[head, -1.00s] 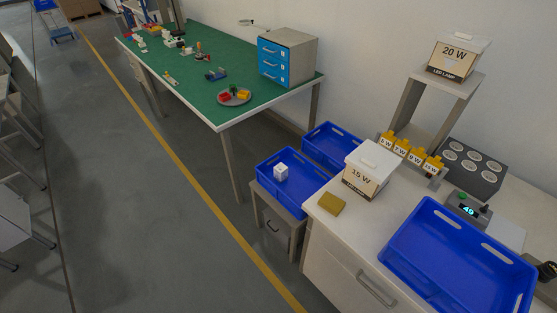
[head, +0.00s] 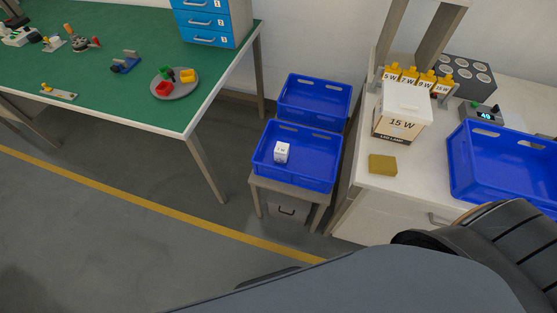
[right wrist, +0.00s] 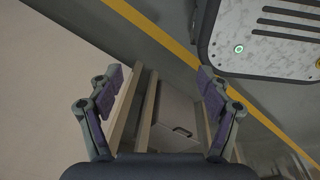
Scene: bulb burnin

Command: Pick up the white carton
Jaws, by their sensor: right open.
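A small white carton (head: 282,152) with dark print stands inside the front blue crate (head: 262,172) in the head view. The crate rests on a low stand beside the white bench. My right gripper (right wrist: 160,78) is open and empty in the right wrist view, with its two fingers wide apart. Below it are pale board edges and a grey drawer front (right wrist: 178,112); the carton does not show there. My arm fills the bottom of the head view, with its gripper out of sight. My left gripper is not in view.
Behind is a second blue crate (head: 316,84). On the white bench (head: 352,205) are a 15 W lamp box (head: 402,98), a tan block (head: 382,165) and a large blue bin (head: 456,170). The green table (head: 120,95) stands left, with open floor in front.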

